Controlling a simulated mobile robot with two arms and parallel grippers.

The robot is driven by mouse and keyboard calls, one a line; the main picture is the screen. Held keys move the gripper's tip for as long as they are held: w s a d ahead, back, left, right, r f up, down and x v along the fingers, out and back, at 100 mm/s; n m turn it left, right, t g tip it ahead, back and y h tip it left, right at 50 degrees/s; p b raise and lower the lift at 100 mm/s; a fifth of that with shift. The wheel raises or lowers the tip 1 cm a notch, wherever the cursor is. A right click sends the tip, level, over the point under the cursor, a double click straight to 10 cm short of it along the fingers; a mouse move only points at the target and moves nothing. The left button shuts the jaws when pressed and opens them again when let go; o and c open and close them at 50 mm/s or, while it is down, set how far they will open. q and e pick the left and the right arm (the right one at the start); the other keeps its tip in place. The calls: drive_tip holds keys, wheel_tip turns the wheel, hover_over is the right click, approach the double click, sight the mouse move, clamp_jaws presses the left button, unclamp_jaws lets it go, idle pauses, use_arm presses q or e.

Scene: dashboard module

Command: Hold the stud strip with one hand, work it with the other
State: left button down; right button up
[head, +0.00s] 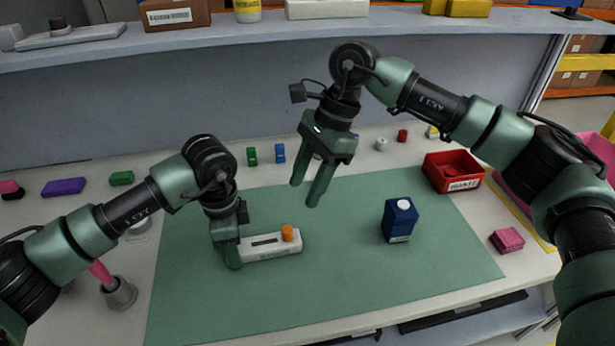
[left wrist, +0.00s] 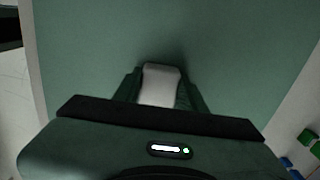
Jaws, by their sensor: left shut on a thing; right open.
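The stud strip (head: 262,250) is a white bar with a dark slot on top and an orange knob (head: 288,233) near its right end. It lies on the green mat (head: 330,290). My left gripper (head: 232,254) is shut on the strip's left end. In the left wrist view the white end of the strip (left wrist: 160,85) sits between the left gripper's fingers. My right gripper (head: 305,193) is open and empty, in the air above the mat, above and to the right of the strip, pointing down.
A blue box (head: 399,221) stands on the mat at right. A red bin (head: 453,172) and a pink block (head: 507,240) are further right. Small coloured blocks lie along the back, with a purple one (head: 63,187) at left. A grey cup (head: 119,293) stands front left. A shelf (head: 240,33) crosses above.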

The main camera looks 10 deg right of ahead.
sight(288, 229)
drive_tip(key=x, duration=1.1)
clamp_jaws()
drive_tip(key=shift+r, duration=0.2)
drive_tip(key=shift+r, duration=3)
use_arm(q)
drive_tip(key=c, duration=0.7)
unclamp_jaws()
drive_tip(key=shift+c, duration=0.2)
